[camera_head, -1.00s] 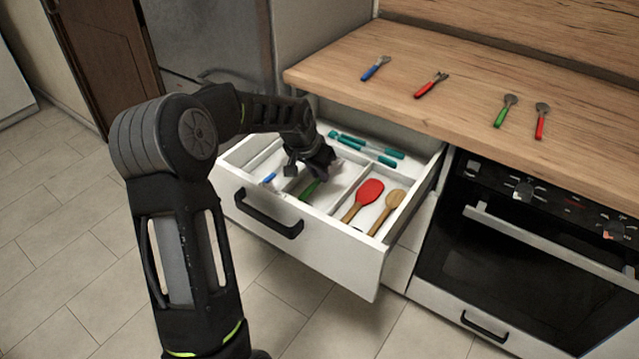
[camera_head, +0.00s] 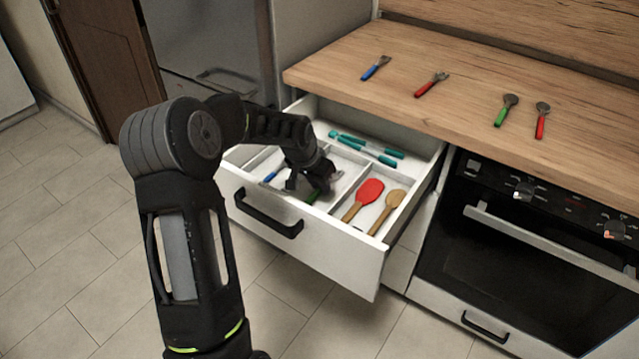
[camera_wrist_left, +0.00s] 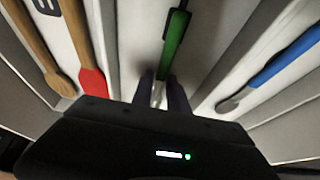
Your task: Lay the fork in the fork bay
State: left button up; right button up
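A green-handled utensil, apparently the fork (camera_wrist_left: 175,38), has its handle pointing toward the drawer front. My left gripper (camera_wrist_left: 161,92) is low in the open drawer, over a middle bay, with its fingers close on both sides of the metal neck. The utensil's head is hidden under the gripper. In the head view, only a bit of the green handle (camera_head: 313,196) shows below my left gripper (camera_head: 308,183). Whether the handle touches the bay floor is not clear. My right gripper is not in view.
The drawer (camera_head: 335,250) has dividers. A blue-handled utensil (camera_wrist_left: 285,58) lies in one neighbouring bay, a red spatula (camera_head: 368,192) and wooden spoon (camera_head: 394,199) in another. Teal tongs (camera_head: 370,149) lie at the back. Several utensils lie on the counter (camera_head: 450,115).

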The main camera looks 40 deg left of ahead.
pick_arm(q)
jog(key=shift+o, duration=1.3)
jog(key=shift+a+r, duration=0.1)
jog(key=shift+r, duration=0.15)
jog(key=v, duration=1.1)
jog(key=shift+s+r+p, duration=0.25)
jog(key=shift+r+p, duration=0.1)
